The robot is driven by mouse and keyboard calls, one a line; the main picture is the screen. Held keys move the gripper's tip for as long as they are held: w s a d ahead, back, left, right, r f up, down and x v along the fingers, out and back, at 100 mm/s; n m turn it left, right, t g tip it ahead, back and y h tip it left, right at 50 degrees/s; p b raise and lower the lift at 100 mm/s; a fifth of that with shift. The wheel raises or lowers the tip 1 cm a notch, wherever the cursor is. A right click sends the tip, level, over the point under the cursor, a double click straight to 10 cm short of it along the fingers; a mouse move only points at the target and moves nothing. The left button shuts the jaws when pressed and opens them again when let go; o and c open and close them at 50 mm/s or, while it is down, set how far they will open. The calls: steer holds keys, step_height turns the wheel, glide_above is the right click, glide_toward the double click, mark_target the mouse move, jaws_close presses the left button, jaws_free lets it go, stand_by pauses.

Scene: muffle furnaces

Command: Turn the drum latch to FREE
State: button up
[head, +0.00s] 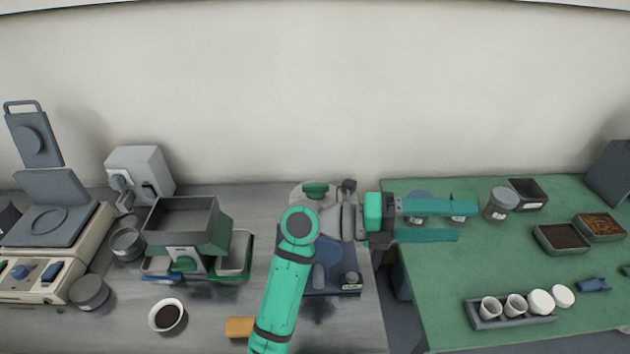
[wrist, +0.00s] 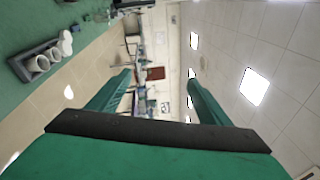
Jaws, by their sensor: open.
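My gripper (head: 466,222) is open and empty. Its two green fingers point right, over the left part of the green table. The wrist view also shows my gripper (wrist: 158,76) with its fingers apart and nothing between them. A machine with a dark blue base (head: 350,291) stands on the grey bench, partly behind my arm. It has a pale rounded part with a green piece (head: 315,189) on top and a small knob at its front right. I cannot tell which part is the drum latch or how it is set, as my arm hides much of the machine.
Left on the bench are a green-and-grey hopper machine (head: 182,230), a beige device (head: 50,262), a cup of dark grains (head: 167,316) and an orange block (head: 240,327). The green table (head: 450,282) holds jars, trays and a rack of white cups (head: 510,318). A gap separates the two surfaces.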

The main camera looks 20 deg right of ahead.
steer(key=w+f+t+y, duration=0.3)
steer(key=w+y, duration=0.1)
steer(key=y, duration=0.1)
steer(key=n+t+y, duration=0.5)
steer(key=t+y, duration=0.4)
steer(key=y, duration=0.2)
glide_toward(315, 185)
steer(key=x, duration=0.8)
steer(key=shift+f, duration=0.1)
steer(key=c, duration=1)
